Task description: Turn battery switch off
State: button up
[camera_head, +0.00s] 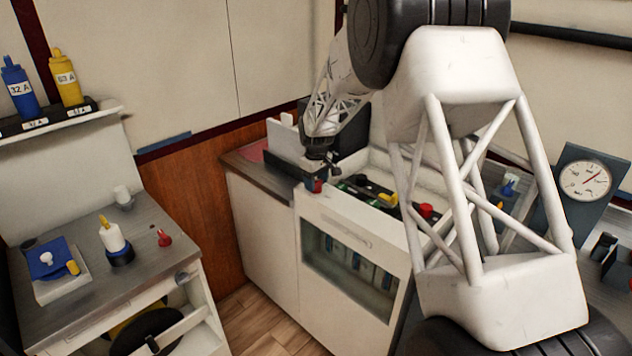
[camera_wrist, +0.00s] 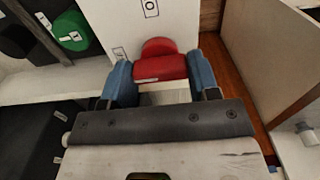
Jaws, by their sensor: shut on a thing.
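The battery switch (camera_wrist: 160,64) appears as a red knob on a white panel (camera_wrist: 178,18). Square marks are printed on that panel, one with a round O-like sign. My gripper (camera_wrist: 162,82) has its blue fingertips on the left and right sides of the red knob and is shut on it. In the head view my gripper (camera_head: 318,180) is at the left front corner of the white cabinet, and a small red part of the switch (camera_head: 316,187) shows under it. The fingers hide most of the knob there.
A strip with green, black, yellow and red parts (camera_head: 426,211) lies right of my gripper. A green knob (camera_wrist: 72,32) shows at left in the wrist view. A glass-fronted cabinet (camera_head: 347,222) is below. A side table (camera_head: 155,215) stands left, with floor between.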

aim_at(316, 181)
jog(key=o, duration=0.9)
jog(key=shift+r, duration=0.2)
jog(key=shift+r, duration=3.75)
jog(key=shift+r, duration=0.1)
